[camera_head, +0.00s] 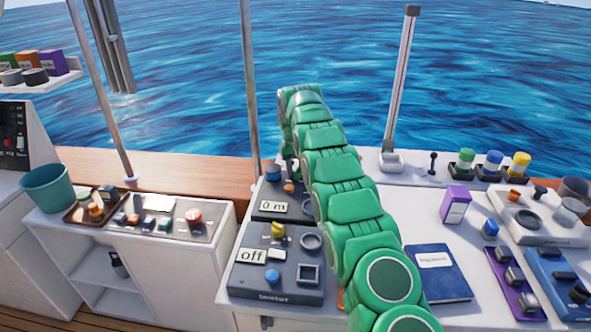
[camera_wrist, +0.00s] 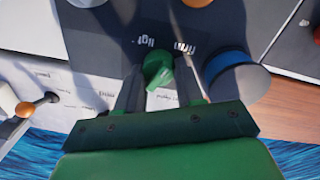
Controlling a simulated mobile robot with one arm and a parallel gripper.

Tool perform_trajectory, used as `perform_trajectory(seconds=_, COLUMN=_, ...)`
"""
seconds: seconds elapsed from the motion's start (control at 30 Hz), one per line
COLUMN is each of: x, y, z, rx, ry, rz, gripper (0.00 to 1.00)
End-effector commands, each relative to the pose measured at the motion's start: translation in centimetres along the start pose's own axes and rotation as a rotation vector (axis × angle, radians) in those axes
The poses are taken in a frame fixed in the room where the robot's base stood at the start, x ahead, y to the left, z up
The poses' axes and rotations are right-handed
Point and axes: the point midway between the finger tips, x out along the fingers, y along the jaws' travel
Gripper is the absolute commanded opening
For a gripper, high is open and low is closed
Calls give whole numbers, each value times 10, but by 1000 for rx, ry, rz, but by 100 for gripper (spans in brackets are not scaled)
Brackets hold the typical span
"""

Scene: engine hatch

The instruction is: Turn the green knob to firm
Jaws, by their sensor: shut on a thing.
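The green knob (camera_wrist: 157,66) sits on a dark panel in the wrist view. Two printed words stand beside it, one reading like "light" (camera_wrist: 143,41) and one reading "firm" (camera_wrist: 185,47). My gripper (camera_wrist: 158,86) has one finger on each side of the knob and is shut on it. Which word the knob points to, I cannot tell. In the head view the knob is hidden behind my green arm.
A blue round knob (camera_wrist: 236,76) stands close beside the gripper in the wrist view. In the head view, a panel reading "0 m" (camera_head: 273,207) and a panel reading "off" (camera_head: 252,257) lie left of my arm. A dark blue book (camera_head: 438,280) lies to its right.

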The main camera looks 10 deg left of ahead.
Motion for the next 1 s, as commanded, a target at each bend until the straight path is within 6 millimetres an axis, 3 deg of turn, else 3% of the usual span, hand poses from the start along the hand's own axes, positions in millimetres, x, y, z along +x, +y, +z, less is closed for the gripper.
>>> perform_trajectory(seconds=0.4, x=-1, y=1, z=-1, rx=262, ry=-9, rz=0, gripper=6)
perform_trajectory(seconds=1.0, x=-1, y=1, z=-1, rx=332, ry=-12, rz=0, gripper=6)
